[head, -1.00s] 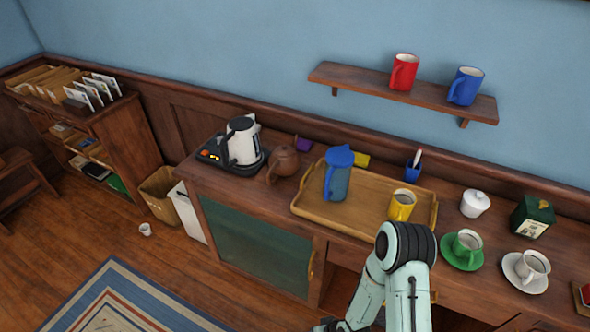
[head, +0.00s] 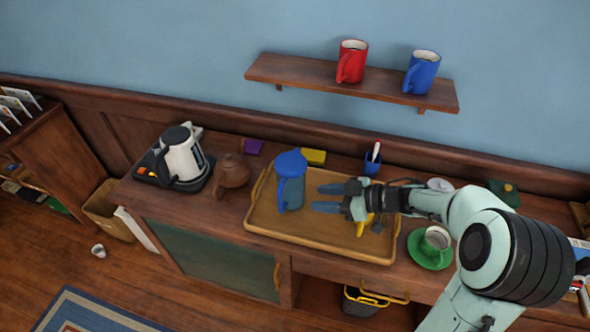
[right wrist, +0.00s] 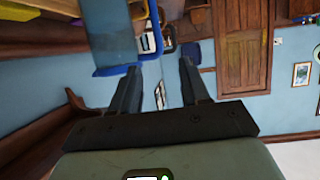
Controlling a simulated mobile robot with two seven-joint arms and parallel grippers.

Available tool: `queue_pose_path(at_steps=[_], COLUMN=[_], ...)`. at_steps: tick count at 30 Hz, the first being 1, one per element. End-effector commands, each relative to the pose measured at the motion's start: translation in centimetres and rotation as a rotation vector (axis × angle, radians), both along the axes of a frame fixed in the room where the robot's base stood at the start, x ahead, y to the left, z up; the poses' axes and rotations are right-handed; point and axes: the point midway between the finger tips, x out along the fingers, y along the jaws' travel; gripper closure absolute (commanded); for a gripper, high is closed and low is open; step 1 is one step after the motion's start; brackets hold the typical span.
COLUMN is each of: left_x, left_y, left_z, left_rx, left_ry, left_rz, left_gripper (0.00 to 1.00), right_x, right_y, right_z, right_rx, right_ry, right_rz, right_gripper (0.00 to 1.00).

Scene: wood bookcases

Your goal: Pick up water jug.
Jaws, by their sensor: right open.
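The water jug (head: 291,192) is a see-through blue jug with a blue lid and a handle on its left side. It stands upright on the wooden tray (head: 262,228), left of the tray's middle. My right gripper (head: 328,197) is open over the tray, just right of the jug, fingers pointing at it and apart from it in the head view. In the right wrist view the jug (right wrist: 112,40) shows at the top, beyond the fingers (right wrist: 160,78), with nothing held. My right gripper hides most of a yellow mug (head: 361,229). My left gripper is not in view.
A kettle (head: 183,159) and brown teapot (head: 232,174) stand left of the tray. A blue cup (head: 372,165) stands behind it, a green cup and saucer (head: 428,252) right of it. A wall shelf (head: 350,88) with red and blue mugs hangs above.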

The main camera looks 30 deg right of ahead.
Motion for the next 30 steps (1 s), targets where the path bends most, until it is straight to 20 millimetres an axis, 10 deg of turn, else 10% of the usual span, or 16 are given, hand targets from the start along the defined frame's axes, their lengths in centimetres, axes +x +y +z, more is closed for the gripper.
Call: queue_pose_path(at_steps=[30], left_x=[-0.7], left_y=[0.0], left_z=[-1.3], left_rx=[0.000], left_ry=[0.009], left_rz=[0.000], left_gripper=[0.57], right_x=[9.0], right_y=[6.8], right_z=[-4.7], right_rx=[-0.002], right_ry=[0.000], right_rz=[0.005], right_gripper=[0.54])
